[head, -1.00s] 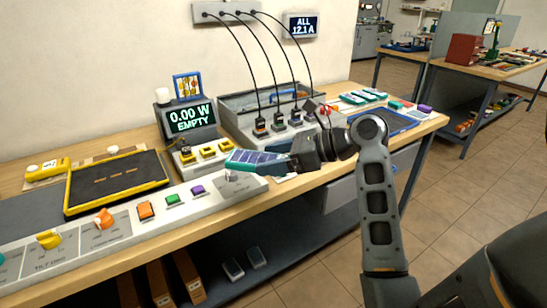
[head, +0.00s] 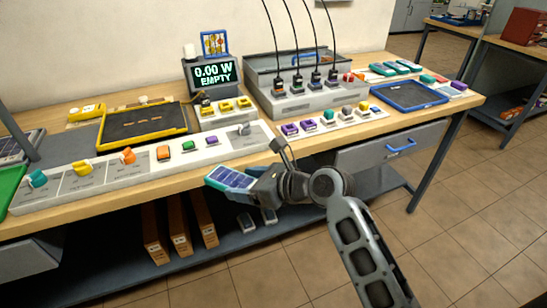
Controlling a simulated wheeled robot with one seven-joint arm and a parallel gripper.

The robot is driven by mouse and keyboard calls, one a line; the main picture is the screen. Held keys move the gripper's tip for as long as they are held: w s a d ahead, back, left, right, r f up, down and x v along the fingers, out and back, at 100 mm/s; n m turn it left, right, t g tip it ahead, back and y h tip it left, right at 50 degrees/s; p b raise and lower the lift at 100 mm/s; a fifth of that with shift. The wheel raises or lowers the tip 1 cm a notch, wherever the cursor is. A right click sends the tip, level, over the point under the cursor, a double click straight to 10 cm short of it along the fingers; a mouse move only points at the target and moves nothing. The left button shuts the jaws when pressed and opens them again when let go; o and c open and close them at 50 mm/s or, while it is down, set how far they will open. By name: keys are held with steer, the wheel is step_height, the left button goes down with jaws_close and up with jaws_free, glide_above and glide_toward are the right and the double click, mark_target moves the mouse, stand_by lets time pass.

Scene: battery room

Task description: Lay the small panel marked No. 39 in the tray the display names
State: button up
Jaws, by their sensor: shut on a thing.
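My gripper (head: 256,186) is shut on a small solar panel (head: 230,177) with dark blue cells and a teal edge. It holds the panel in the air in front of the bench's front edge, below the long control strip. No number can be read on the panel. The display (head: 213,74) on the bench reads "0.00 W EMPTY" and names no tray. A blue-rimmed tray (head: 409,107) lies empty at the bench's right. A yellow-rimmed tray (head: 110,142) with a dark bed lies at the left. A green-edged tray (head: 13,178) shows partly at the far left.
The control strip (head: 204,156) with coloured knobs and buttons runs along the bench front. A grey charger box (head: 308,101) with several cables stands behind. Teal-edged panels (head: 381,69) lie at the back right. A drawer (head: 390,144) is below the bench top. Floor at the right is clear.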

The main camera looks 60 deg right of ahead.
steer(key=w+a+f, duration=0.3)
steer(key=a+f, duration=0.2)
steer(key=a, duration=0.2)
steer(key=w+a+f+h, duration=0.1)
steer(key=w+a+f, duration=0.2)
steer(key=a+f, duration=0.3)
steer(key=shift+w+a+m, duration=0.15)
steer(key=shift+a+m, duration=0.15)
steer(key=shift+a, duration=0.65)
steer(key=shift+w+r, duration=0.1)
steer(key=shift+r, duration=0.05)
